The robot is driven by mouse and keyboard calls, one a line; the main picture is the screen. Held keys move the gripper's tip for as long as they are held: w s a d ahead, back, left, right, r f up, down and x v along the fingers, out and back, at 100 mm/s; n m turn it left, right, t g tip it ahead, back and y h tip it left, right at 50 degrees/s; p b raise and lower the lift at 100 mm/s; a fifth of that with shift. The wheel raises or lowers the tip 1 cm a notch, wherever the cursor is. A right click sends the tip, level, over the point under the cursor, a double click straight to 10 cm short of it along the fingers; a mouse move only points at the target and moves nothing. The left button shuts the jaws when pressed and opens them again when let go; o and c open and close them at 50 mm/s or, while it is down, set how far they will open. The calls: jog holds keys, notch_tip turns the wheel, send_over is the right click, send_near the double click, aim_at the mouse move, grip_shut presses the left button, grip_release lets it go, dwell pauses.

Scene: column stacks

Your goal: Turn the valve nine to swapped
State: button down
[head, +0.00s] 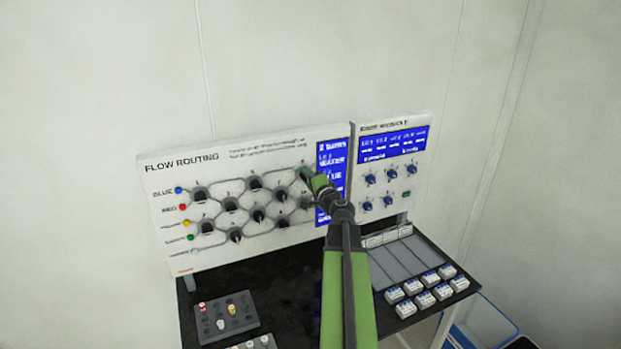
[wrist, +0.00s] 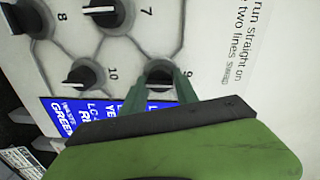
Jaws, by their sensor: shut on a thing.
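Valve nine is a dark round knob (wrist: 159,72) on the white flow routing panel (head: 230,253), with the label 9 beside it in the wrist view. My gripper (wrist: 160,84) is shut on this knob, one green finger on each side. In the head view my gripper (head: 307,177) reaches the panel's upper right and hides most of valve nine.
Valve ten (wrist: 88,74), valve seven (wrist: 108,12) and valve eight (wrist: 28,18) stand close by. A blue screen (head: 333,160) lies right of the valves. A second panel with blue knobs (head: 390,177) stands further right. Below is a black table with a grey box (head: 207,325) and white blocks (head: 420,298).

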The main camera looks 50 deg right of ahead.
jog(key=shift+s+d, duration=0.15)
jog(key=shift+d, duration=0.05)
